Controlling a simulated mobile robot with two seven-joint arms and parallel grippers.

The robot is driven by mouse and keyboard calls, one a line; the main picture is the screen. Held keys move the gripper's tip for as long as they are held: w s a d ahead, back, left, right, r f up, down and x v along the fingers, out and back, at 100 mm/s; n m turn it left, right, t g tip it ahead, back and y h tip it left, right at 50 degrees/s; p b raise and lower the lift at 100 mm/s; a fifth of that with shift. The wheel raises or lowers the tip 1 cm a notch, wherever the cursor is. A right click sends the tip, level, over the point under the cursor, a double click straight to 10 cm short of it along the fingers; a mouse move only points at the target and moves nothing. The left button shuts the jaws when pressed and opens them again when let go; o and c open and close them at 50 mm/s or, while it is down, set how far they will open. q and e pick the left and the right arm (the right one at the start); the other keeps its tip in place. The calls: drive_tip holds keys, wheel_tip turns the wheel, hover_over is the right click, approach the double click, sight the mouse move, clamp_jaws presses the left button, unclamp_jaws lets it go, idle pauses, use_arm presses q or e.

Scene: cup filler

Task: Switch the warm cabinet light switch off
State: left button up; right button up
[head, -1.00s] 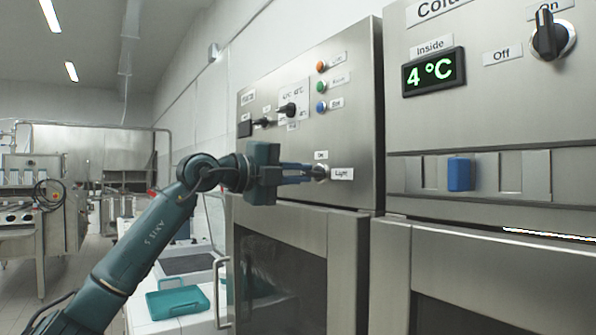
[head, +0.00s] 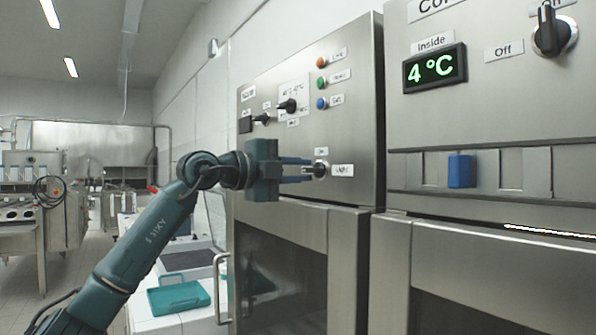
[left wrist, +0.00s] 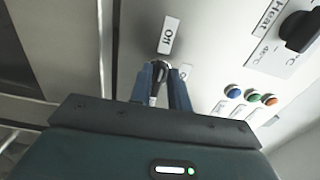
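The light switch (head: 320,169) of the warm cabinet (head: 350,110) is a small round metal base with a short lever, low on the steel panel. A label sits above it and the "Light" label (head: 343,170) to its right. My left gripper (head: 311,169) is at the switch, its two blue fingers apart, one above and one below the lever. In the left wrist view the lever (left wrist: 157,78) stands between the fingertips, with narrow gaps beside it. Whether a finger touches it, and which way it is tipped, I cannot tell. My right gripper is not in view.
Above the switch are orange, green and blue buttons (head: 321,82) and black knobs (head: 288,105). The cabinet door (head: 280,265) is below. The cold cabinet with a 4 °C display (head: 435,68) stands right.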

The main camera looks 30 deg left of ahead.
use_arm(q)
drive_tip(key=shift+o, duration=1.4)
drive_tip(key=shift+s+a, duration=0.15)
drive_tip(key=shift+s, duration=0.1)
drive_tip(key=b+v, duration=0.3)
drive_tip(key=v, duration=0.9)
drive_tip(key=shift+s, duration=0.3)
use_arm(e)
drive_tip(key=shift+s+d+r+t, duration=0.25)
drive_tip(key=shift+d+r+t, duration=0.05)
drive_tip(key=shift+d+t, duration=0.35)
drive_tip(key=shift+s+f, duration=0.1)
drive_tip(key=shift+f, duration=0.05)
